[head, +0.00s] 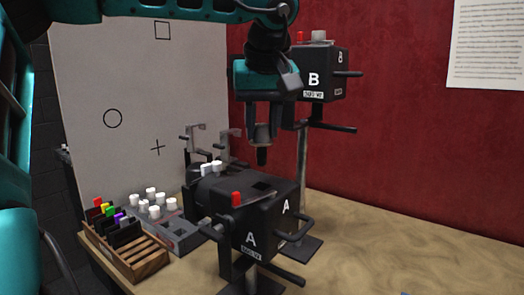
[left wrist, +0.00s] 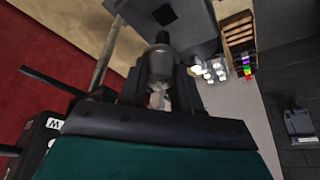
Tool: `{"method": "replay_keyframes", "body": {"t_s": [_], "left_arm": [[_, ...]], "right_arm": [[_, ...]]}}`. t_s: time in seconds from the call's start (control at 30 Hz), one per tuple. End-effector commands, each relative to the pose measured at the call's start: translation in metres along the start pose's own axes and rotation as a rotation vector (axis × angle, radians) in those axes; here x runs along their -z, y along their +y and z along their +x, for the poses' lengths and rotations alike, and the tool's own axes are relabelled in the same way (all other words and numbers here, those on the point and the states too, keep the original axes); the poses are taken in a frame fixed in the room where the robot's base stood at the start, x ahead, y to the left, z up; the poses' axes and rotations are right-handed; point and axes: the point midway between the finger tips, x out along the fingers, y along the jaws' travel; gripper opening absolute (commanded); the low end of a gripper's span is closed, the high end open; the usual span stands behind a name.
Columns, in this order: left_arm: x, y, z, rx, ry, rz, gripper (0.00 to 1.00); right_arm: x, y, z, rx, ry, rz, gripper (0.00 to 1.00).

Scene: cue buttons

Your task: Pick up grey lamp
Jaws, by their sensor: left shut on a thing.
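My left gripper (head: 264,124) hangs above and behind the black box A (head: 262,225), pointing down. It is shut on a small grey cylindrical piece with a dark tip, which I take to be the grey lamp (head: 262,136). In the left wrist view the lamp (left wrist: 160,66) sits between the two fingers (left wrist: 160,92), its dark end pointing away from the palm. The lamp appears clear of the box, though the exact gap is hard to judge. My right gripper is not in view.
Black box B (head: 322,75) stands on a pole at the right. A wooden rack (head: 150,262) with coloured cards and a grey tray (head: 180,235) with white knobs stand at left. A marked white board (head: 90,70) is behind. The table's right side (head: 420,250) is mostly clear.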

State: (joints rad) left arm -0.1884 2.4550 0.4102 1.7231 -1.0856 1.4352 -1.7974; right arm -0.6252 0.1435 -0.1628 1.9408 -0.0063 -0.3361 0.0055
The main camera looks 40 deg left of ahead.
Motion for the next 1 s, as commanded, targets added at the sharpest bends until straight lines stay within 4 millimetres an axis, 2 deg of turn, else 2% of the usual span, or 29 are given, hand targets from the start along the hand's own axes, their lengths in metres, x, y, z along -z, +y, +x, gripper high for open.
{"method": "replay_keyframes", "body": {"t_s": [0.03, 0.2, 0.4, 0.7, 1.0], "left_arm": [[0.006, 0.001, -0.013, -0.004, 0.004, -0.005, 0.02], [0.022, 0.001, -0.053, -0.003, 0.004, -0.004, 0.02], [0.035, 0.001, -0.085, -0.002, 0.001, -0.001, 0.02], [0.044, 0.0, -0.105, 0.0, 0.0, 0.0, 0.02], [0.044, 0.0, -0.107, 0.0, 0.0, 0.0, 0.02]], "right_arm": [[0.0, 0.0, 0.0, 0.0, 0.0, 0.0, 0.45], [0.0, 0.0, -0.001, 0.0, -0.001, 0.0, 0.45], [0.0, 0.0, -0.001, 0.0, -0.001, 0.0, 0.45], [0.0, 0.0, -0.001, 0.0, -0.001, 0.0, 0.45], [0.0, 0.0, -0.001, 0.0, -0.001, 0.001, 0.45]]}}
